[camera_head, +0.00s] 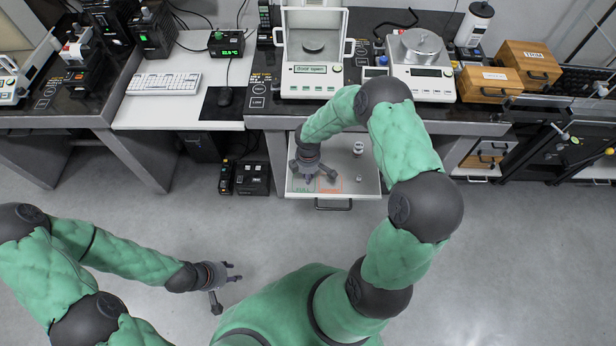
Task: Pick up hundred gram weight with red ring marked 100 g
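An open drawer (370,190) under the middle table holds small metal weights. A larger silver weight (358,148) stands in its right part, and a smaller one (359,178) stands nearer the front. I cannot read any mark or make out a red ring on either. My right gripper (315,180) points down over the drawer's left part, left of both weights, with its fingers spread. The palm and fingers hide part of the drawer floor. My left gripper (232,284) is open and empty above the floor at lower left.
Reddish and green outlines mark the drawer's front left floor. An enclosed balance (312,75) and an open-pan scale (420,70) stand on the table above. My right arm passes over the drawer's right side.

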